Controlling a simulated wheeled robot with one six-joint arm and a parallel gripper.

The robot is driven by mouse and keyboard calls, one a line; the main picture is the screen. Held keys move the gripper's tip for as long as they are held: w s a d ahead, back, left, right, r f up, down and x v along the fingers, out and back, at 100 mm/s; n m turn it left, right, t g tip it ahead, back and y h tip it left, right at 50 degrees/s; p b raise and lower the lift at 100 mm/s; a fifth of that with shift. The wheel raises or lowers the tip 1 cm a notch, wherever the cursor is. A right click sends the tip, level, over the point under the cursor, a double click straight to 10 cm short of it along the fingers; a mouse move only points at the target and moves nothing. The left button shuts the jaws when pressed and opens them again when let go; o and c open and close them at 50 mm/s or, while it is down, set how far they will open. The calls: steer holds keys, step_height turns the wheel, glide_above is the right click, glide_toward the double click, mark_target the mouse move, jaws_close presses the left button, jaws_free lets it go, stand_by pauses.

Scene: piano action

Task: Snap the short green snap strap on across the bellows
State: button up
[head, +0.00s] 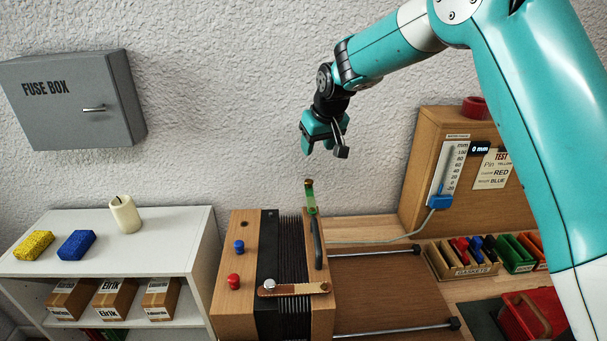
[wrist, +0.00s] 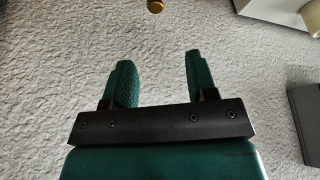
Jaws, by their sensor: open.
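The short green snap strap (head: 310,197) stands up at the far end of the bellows unit, near the black handle. Its top end looks brass-coloured. The dark pleated bellows (head: 292,250) lies between two wooden end blocks. A brown leather strap (head: 294,289) lies across the bellows at its near end. My gripper (head: 323,150) hangs in the air above and beyond the green strap, apart from it. In the wrist view its two green fingers (wrist: 158,82) are spread with nothing between them, only wall behind.
A red knob (head: 234,281) and a blue knob (head: 239,246) stand on the left wooden block. A gauge cabinet (head: 412,175) stands right, with gasket trays (head: 465,270) in front. A white shelf (head: 185,246) and fuse box (head: 75,100) are left. The air around my gripper is clear.

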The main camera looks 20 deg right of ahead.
mark_target(309, 181)
steer(key=p+x, duration=0.1)
steer(key=x, duration=0.3)
steer(key=p+x, duration=0.2)
steer(key=x, duration=0.3)
steer(key=p+x, duration=0.1)
steer(key=x, duration=0.3)
steer(key=shift+d+f, duration=0.25)
steer(key=shift+f, duration=0.2)
